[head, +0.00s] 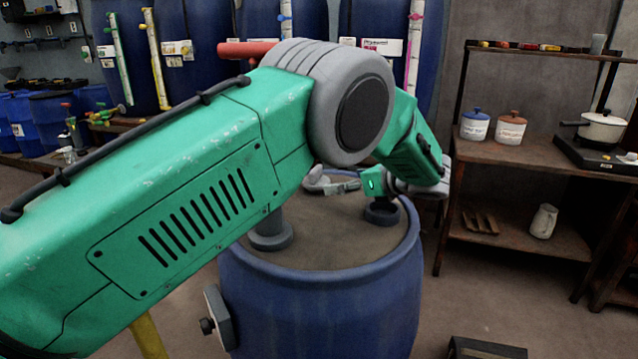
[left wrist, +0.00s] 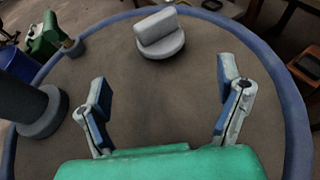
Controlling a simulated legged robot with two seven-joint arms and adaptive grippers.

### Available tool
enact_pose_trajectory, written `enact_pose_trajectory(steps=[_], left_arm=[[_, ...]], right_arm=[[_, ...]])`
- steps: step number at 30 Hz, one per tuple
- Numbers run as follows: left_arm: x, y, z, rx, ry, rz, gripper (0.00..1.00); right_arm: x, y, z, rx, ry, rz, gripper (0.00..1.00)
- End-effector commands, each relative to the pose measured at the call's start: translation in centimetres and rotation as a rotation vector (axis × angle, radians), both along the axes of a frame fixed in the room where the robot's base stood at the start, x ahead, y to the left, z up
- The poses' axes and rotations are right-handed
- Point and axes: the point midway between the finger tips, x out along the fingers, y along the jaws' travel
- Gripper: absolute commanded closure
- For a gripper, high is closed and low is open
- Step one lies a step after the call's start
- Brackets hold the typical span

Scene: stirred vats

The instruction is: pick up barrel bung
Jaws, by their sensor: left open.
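The barrel bung (left wrist: 160,40) is grey, with a round base and an upright block-like grip. It sits on the barrel's brown top near the far rim in the left wrist view. My left gripper (left wrist: 165,108) is open and empty; the bung lies ahead of it, beyond the fingertips, with bare lid between. In the head view the left gripper (head: 326,182) is just above the barrel top, partly hidden by my arm. I cannot make out the bung there; my arm covers part of the lid. My right gripper is not in view.
The blue barrel (head: 322,310) has a raised rim. A dark upright pipe with a flange (left wrist: 40,112) stands left of the left gripper. A dark round fitting (head: 381,212) sits under my wrist. A shelf (head: 520,170) with pots stands at the right. Blue vats line the back.

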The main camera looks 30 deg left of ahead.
Motion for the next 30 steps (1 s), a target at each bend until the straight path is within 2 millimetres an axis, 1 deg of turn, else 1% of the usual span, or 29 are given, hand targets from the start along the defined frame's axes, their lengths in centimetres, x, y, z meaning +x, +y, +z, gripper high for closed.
enact_pose_trajectory(steps=[1,3,6,11,18,24,29,30], left_arm=[[0.1,1.3,-0.7,-0.004,0.001,0.005,0.14],[0.4,2.5,-1.2,-0.007,0.001,0.004,0.14],[0.6,3.8,-1.7,-0.009,0.001,0.004,0.14],[0.9,4.7,-2.0,-0.010,0.000,0.004,0.14],[1.9,7.4,-3.1,-0.005,0.000,0.004,0.14],[2.2,8.5,-3.4,-0.004,0.000,0.001,0.14],[2.2,8.7,-3.4,-0.005,0.001,0.001,0.14],[2.2,8.7,-3.4,-0.006,0.001,0.001,0.21]], right_arm=[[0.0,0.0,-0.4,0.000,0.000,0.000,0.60],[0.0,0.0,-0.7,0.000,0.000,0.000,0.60],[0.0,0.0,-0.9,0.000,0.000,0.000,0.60],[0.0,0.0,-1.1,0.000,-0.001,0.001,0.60],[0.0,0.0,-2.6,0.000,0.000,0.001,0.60],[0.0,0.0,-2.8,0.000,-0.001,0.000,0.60],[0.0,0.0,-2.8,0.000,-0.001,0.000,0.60],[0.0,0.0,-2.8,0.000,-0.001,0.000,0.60]])
